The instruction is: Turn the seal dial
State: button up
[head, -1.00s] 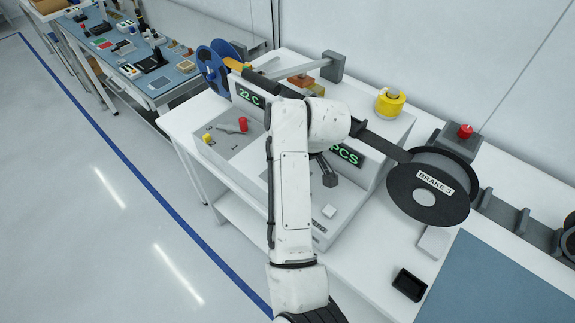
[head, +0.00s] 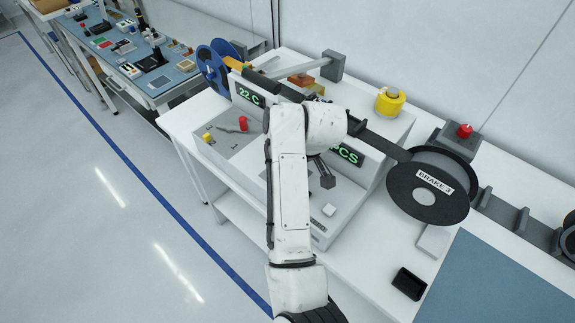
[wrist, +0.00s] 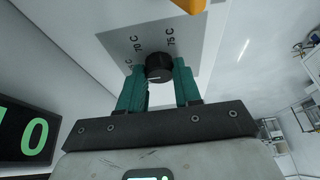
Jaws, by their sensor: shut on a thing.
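The seal dial (wrist: 159,69) is a round black knob on a grey plate (wrist: 150,42) in the wrist view. The plate is printed with 70 C and 75 C, and a third label is partly covered by a finger. A white mark shows on the dial's face, toward its lower left. My gripper (wrist: 159,75) has its teal fingers on either side of the dial and is shut on it.
A green display (wrist: 22,133) reading 10 is close to my gripper's left in the wrist view. The 22 C display (head: 250,95) is left.

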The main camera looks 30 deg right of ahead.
jog(key=shift+m, duration=0.3)
jog(key=shift+c, duration=0.2)
jog(key=m+h, duration=0.2)
jog(key=m, duration=0.2)
jog(key=shift+a+m, duration=0.15)
jog(key=shift+m, duration=0.25)
jog(key=m+h, duration=0.1)
jog(key=m, duration=0.2)
jog(key=m+h, duration=0.1)
jog(key=m, duration=0.2)
jog(key=shift+w+a+m+h, duration=0.1)
jog(key=shift+a+m+h, duration=0.1)
jog(key=shift+m+h, duration=0.1)
jog(key=m+g+b, duration=0.1)
jog(key=m, duration=0.2)
jog(key=m+g+h+b, duration=0.1)
jog(key=m, duration=0.2)
jog(key=shift+w+a+f, duration=0.1)
jog(key=shift+w, duration=0.05)
jog(key=m+g+b, duration=0.1)
jog(key=m, duration=0.2)
jog(key=m+g+b, duration=0.1)
jog(key=m+b, duration=0.1)
jog(key=shift+w+m+h, duration=0.15)
jog(key=shift+m+h, duration=0.15)
jog(key=shift+m, duration=0.1)
jog(key=shift+g, duration=0.3)
jog(key=o, duration=1)
jog(key=shift+o, duration=0.2)
